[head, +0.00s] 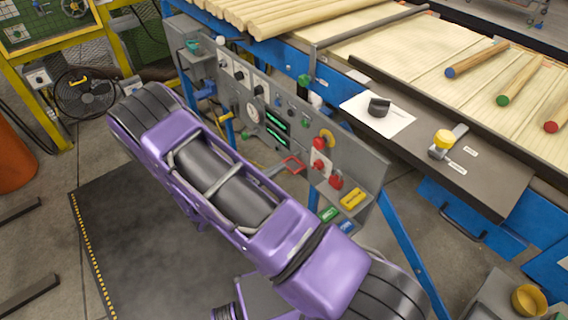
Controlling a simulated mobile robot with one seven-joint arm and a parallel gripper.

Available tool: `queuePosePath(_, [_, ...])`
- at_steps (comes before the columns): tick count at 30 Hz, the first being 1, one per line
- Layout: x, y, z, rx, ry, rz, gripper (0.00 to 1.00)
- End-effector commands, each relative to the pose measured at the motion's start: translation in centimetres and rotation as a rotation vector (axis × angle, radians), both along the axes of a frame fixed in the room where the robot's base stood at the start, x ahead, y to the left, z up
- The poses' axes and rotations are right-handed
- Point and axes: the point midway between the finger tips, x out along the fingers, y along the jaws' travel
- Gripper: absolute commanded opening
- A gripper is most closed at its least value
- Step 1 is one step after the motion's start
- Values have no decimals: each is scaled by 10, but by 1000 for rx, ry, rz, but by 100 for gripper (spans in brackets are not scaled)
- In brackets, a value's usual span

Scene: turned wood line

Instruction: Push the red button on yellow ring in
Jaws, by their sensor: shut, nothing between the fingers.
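The red button (319,145) on the yellow ring (327,136) is on the right part of the grey control panel (358,165) in the head view. It stands out from the panel face. Just below it is a pale plate with a smaller red knob (317,166), and a red part (336,181) lies to its lower right. My purple arm crosses the picture from upper left to lower right, in front of the panel's lower part. I cannot make out my gripper. No contact with the button is visible.
The panel also carries a gauge (254,112), green displays (277,130), black knobs and a red loop handle (293,165). A yellow block (353,198) sits on its lower ledge. Behind is a workbench with wooden rods (477,59). A dark mat (130,240) covers the floor at left.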

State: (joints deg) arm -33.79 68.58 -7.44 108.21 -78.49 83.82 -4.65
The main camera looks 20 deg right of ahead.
Motion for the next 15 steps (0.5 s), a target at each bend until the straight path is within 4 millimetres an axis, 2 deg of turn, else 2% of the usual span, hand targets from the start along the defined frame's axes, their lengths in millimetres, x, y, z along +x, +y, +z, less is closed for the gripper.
queuePosePath(9, [22, -66, 0, -1, 0, -6, 0])
queuePosePath(15, [34, -97, 0, -1, 0, -3, 0])
